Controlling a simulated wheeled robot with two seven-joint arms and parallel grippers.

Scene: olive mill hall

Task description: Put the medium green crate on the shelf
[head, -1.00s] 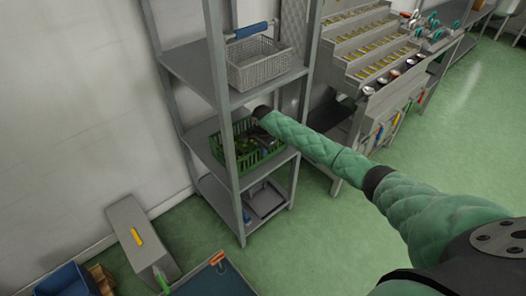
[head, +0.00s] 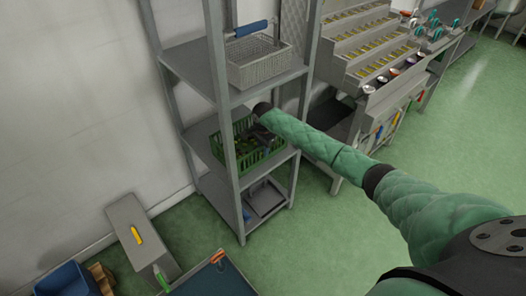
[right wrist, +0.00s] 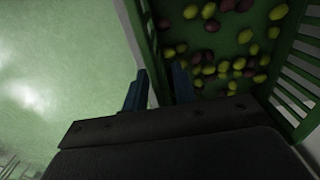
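The green crate (head: 245,160) is slatted and holds green and dark olives. It sits level on the middle board of the grey shelf rack (head: 198,142); it also shows in the right wrist view (right wrist: 292,85). My right gripper (head: 262,138) is at the crate's near right side, dark against the crate in the head view. In the right wrist view its two blue fingers (right wrist: 158,88) stand either side of a crate wall, with a visible gap between them, so it looks open. My left gripper is not in view.
A wire basket (head: 262,66) with a blue handle stands on the board above the crate. A dark tray (head: 264,198) lies on the board below. A stepped grey rack (head: 365,50) stands to the right. A grey box (head: 135,235) and blue bin (head: 68,280) are at lower left. Green floor is open at right.

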